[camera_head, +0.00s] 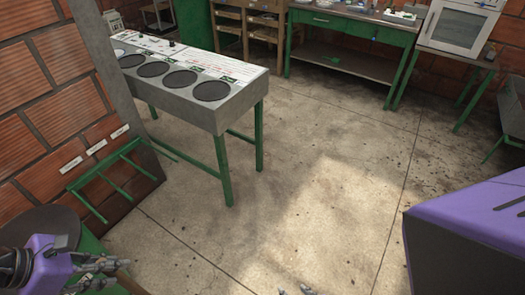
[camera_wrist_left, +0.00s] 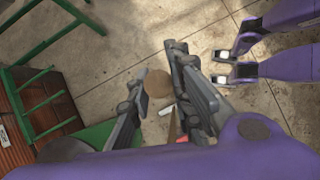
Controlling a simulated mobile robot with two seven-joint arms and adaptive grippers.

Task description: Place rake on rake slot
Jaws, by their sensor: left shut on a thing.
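My left gripper (camera_head: 100,270) is at the bottom left of the head view, low in front of the green rack. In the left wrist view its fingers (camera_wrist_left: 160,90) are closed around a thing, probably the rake. Only a brown, wood-like piece of it (camera_wrist_left: 172,127) shows between the fingers; the rest is hidden. The green wall rack (camera_head: 110,180), with bars standing out and white labels (camera_head: 96,147) above, is apart from the gripper.
A grey-topped table (camera_head: 215,110) with round dark plates stands behind the rack. A dark round top (camera_head: 38,226) is beside my left arm. A green workbench (camera_head: 350,45) and white oven (camera_head: 460,25) stand at the back. The middle floor (camera_head: 310,190) is clear.

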